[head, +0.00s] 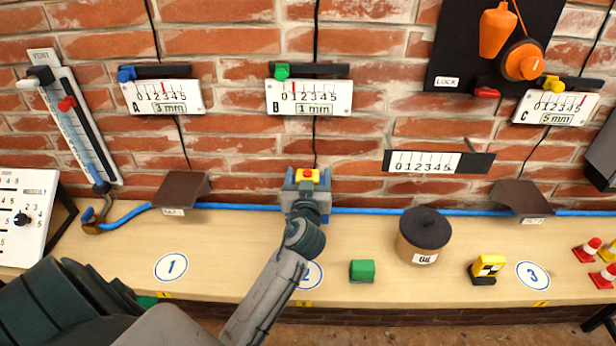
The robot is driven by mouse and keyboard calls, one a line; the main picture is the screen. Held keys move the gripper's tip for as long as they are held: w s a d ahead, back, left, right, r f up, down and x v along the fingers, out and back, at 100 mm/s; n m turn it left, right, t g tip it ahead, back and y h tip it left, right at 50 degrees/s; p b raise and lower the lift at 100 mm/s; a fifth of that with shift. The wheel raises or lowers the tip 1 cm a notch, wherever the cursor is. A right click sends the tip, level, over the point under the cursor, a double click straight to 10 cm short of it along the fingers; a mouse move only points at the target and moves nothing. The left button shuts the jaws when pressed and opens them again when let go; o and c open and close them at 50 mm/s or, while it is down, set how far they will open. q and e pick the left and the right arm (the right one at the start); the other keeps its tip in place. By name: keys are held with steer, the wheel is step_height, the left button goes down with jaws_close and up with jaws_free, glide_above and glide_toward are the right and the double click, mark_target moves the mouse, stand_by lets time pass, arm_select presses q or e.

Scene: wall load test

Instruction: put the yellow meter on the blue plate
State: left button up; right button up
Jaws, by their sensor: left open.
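A small yellow block with a red top (307,175), which may be the yellow meter, shows at the wall just beyond my left gripper (307,188). Blue-grey surfaces (289,187) show beside and below it. I cannot tell how much of this is the blue plate, as my gripper and wrist cover the middle. My left gripper is open, with its tips close to the yellow block. Contact cannot be told. Another yellow block, with a black-and-white target mark (488,266), sits on a dark foot at the right of the bench. My right gripper is not in view.
A green block (362,270) and a round lidded pot (424,236) stand on the bench (220,240). Brown sloped ledges (182,190) (521,196) stand along the wall. A blue hose (240,206) runs along the back. Red-and-white cones (588,250) stand far right.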

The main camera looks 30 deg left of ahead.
arm_select(q)
steer(key=shift+r, duration=0.25)
steer(key=b+v, duration=0.3)
steer(key=v, duration=0.9)
steer(key=shift+f, duration=0.15)
